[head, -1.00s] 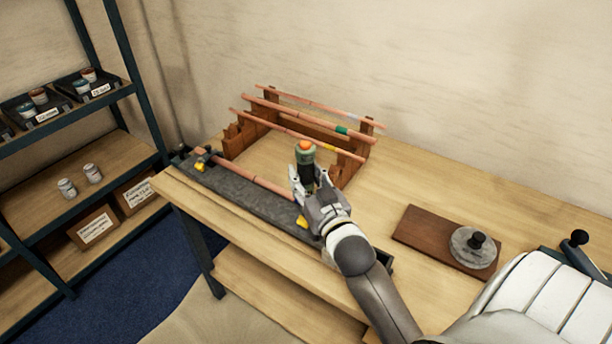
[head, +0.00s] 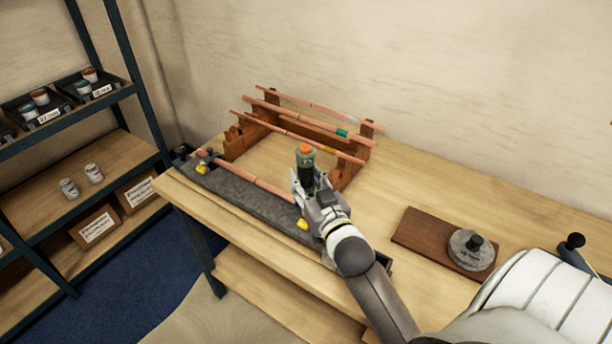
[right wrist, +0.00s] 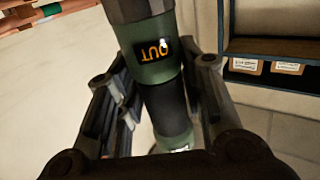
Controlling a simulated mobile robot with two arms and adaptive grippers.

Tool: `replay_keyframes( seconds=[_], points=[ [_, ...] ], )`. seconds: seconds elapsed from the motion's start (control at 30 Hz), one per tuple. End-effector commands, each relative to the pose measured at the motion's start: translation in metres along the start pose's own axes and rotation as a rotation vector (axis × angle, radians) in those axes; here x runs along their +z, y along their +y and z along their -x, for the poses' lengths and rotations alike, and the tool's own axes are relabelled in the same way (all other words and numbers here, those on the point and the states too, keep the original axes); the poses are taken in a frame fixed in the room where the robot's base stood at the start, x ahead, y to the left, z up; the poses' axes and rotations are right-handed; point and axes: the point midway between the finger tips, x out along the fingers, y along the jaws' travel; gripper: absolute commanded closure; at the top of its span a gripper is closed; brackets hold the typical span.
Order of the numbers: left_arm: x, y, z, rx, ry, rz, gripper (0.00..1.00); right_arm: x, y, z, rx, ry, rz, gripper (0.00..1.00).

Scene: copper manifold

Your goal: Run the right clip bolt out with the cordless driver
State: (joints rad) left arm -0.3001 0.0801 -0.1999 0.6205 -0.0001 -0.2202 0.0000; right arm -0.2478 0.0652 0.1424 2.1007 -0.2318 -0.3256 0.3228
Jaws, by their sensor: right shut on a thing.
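My right gripper (head: 312,200) is shut on the green and black cordless driver (head: 305,160), which stands about upright with an orange cap on top. In the right wrist view the driver (right wrist: 166,95) sits between the fingers (right wrist: 165,120), and its display reads OUT. The driver is over the right end of the grey bed (head: 240,194), where a copper pipe (head: 260,186) lies. A yellow piece (head: 303,224) shows beside the gripper. The right clip bolt and the driver's tip are hidden behind the gripper. The left clip (head: 203,160) is at the bed's far left end. My left gripper is not in view.
A wooden rack (head: 236,137) holding several copper pipes stands behind the bed. A brown board (head: 422,230) with a round grey weight (head: 468,250) lies to the right. Shelves (head: 125,148) stand at the left. The bench between rack and board is clear.

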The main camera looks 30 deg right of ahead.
Motion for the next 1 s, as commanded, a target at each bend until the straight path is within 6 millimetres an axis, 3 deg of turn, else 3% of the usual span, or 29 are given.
replay_keyframes(
  seconds=[0.03, 0.5, 1.0],
  points=[
    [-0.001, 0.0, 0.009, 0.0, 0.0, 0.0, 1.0, -0.013, 0.0, 0.0, -0.001, 0.011, 0.0, 0.93],
    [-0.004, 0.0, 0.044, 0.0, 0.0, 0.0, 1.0, -0.051, 0.0, 0.0, 0.0, 0.022, 0.003, 0.93],
    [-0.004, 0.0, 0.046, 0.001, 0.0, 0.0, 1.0, -0.053, 0.0, 0.0, -0.001, 0.024, 0.003, 0.93]
  ],
)
